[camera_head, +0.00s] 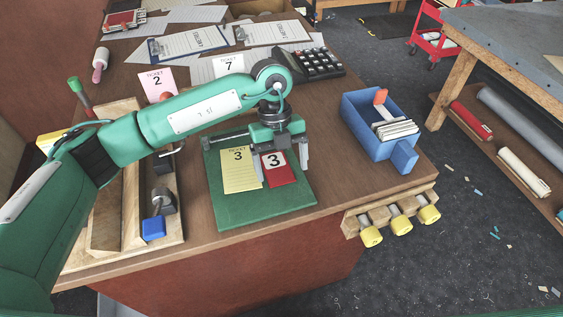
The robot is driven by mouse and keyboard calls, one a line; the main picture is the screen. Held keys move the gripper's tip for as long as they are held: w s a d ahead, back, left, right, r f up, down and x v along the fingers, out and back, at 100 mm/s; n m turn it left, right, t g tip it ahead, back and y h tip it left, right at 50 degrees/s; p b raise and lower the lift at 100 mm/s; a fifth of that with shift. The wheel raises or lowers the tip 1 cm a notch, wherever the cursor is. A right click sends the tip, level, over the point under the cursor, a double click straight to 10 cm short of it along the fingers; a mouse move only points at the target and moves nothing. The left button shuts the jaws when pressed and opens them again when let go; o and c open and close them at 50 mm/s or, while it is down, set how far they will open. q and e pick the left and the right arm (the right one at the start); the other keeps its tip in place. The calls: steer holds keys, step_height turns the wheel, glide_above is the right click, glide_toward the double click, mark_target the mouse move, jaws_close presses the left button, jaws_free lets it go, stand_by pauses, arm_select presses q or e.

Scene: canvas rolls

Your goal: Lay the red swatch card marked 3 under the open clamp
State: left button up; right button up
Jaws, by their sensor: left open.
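The red swatch card (285,177) has a white panel with a black 3. It lies on a green mat (250,213), beside a yellow ticket (240,180) also marked 3. My left gripper (281,165) is open just above the red card, one finger on each side of it. I cannot tell whether the fingers touch the card. At the left is a wooden fixture (132,210) with a metal clamp (163,199) and a blue handle (153,228). My left arm partly hides it, and I cannot tell which clamp is open. My right gripper is out of view.
A blue bin (360,112) with a stack of cards stands right of the mat. Yellow knobs (400,221) stick out at the table's front right edge. Clipboards (188,43), a black calculator (318,64) and a pink ticket 2 (157,83) lie behind the arm.

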arm_select(q)
steer(key=shift+r, duration=0.15)
steer(key=b+v, duration=0.3)
steer(key=v, duration=1)
steer(key=shift+r+b, duration=0.3)
steer(key=shift+w, duration=0.15)
